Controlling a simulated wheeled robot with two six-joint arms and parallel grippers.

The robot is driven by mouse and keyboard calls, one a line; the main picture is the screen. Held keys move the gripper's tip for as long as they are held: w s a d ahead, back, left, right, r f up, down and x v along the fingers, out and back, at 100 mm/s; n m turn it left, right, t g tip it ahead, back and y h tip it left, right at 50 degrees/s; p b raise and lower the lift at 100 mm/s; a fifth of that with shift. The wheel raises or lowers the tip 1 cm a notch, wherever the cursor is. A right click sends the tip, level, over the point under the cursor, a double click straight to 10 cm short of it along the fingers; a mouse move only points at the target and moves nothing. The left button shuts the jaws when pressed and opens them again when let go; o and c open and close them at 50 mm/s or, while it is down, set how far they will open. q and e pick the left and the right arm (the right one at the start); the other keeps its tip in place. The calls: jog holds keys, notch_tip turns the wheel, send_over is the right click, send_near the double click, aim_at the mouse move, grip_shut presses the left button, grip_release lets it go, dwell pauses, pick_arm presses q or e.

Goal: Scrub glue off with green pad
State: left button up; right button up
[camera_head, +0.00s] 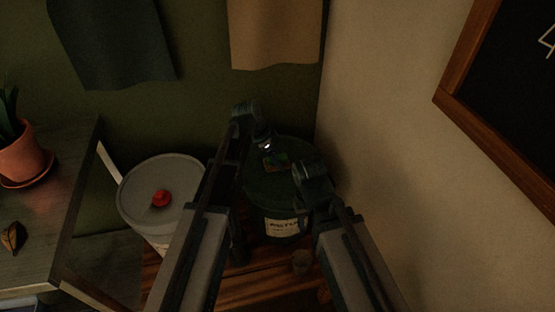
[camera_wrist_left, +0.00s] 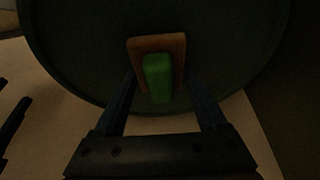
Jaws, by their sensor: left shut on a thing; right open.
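The green pad (camera_wrist_left: 158,78) shows in the left wrist view against a brown rectangular piece (camera_wrist_left: 134,46), over the dark round lid (camera_wrist_left: 75,50). Whether pad and brown piece are joined, or touch the lid, I cannot tell. My left gripper (camera_wrist_left: 158,98) is shut on the green pad, a finger on either side. In the head view the small green-and-brown patch (camera_head: 276,161) lies over the dark green bucket (camera_head: 258,190), beside my left arm's end. My right gripper (camera_head: 308,182) is open over the bucket's right side. I cannot make out any glue in the dim light.
A grey table (camera_head: 55,215) with a potted plant (camera_head: 22,158) is at the far left. Walls close in behind and to the right. The wooden floor (camera_head: 270,275) shows in front.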

aim_at(288, 183)
pick_arm(q)
jog(key=shift+s+d+f, duration=0.1)
jog(key=shift+s+d, duration=0.15)
jog(key=shift+s, duration=0.45)
jog(key=shift+s+d, duration=0.2)
jog(key=shift+s, duration=0.5)
jog(key=shift+s+d+f, duration=0.1)
jog(key=shift+s+d, duration=0.15)
jog(key=shift+s, duration=0.45)
jog(key=shift+s, duration=0.1)
jog(key=shift+s+d+r, duration=0.1)
jog(key=shift+s+d, duration=0.1)
jog(key=shift+s, duration=0.4)
jog(key=shift+s+d, duration=0.25)
jog(key=shift+s, duration=0.4)
jog(key=shift+s+d+r, duration=0.1)
jog(key=shift+s+d, duration=0.1)
jog(key=shift+s, duration=0.4)
notch_tip(288, 183, up, 6)
jog(key=p, duration=0.6)
jog(key=shift+w, duration=0.1)
